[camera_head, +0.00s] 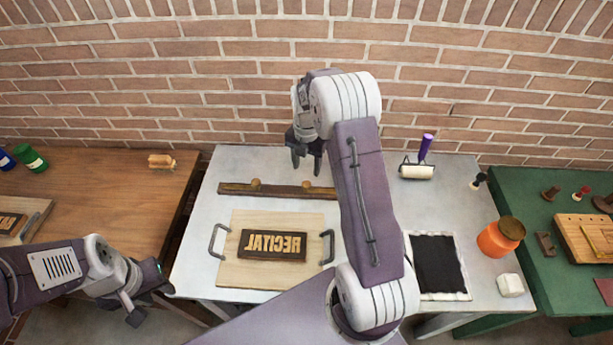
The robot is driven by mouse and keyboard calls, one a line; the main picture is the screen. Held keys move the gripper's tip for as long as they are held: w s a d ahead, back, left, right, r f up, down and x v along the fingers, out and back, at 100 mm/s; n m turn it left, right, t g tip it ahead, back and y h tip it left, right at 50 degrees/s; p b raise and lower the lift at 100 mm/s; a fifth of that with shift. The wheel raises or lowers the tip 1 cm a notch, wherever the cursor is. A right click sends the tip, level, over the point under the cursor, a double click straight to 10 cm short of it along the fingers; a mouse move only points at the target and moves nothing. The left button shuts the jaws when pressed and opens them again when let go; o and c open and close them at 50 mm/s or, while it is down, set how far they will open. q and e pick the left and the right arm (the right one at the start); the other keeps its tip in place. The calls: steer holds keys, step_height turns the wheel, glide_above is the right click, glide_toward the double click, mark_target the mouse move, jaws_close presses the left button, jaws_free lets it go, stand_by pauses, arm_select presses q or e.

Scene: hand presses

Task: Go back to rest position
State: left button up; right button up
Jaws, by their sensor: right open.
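My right gripper (306,158) hangs over the back part of the white table, pointing down with its fingers apart and nothing between them. It is above the dark wooden bar near the bar's right end. My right arm crosses the middle of the view and hides part of the table. My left gripper (150,300) is low at the left, in front of the white table's left edge. Its fingers are dark and partly unclear, so its opening cannot be made out.
A wooden board (230,276) with two handles bears a block lettered RECITAL (272,245). Behind it lies a dark bar (285,190). A roller (416,171), black ink slab (437,265), orange jar (500,237) and white block (510,285) are at the right. Brown and green tables flank.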

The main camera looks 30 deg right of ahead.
steer(key=shift+r, duration=0.5)
steer(key=s+a+r+m+t, duration=0.1)
steer(key=s+a+r+m, duration=0.2)
steer(key=s+a+r, duration=0.5)
steer(key=s+a+f+m, duration=0.1)
steer(key=s+m, duration=0.4)
steer(key=m, duration=0.6)
steer(key=s+a+f+m, duration=0.2)
steer(key=s+f+m, duration=0.2)
steer(key=m, duration=0.7)
steer(key=shift+s+f+m, duration=0.35)
steer(key=shift+s+m, duration=0.05)
steer(key=shift+s, duration=0.55)
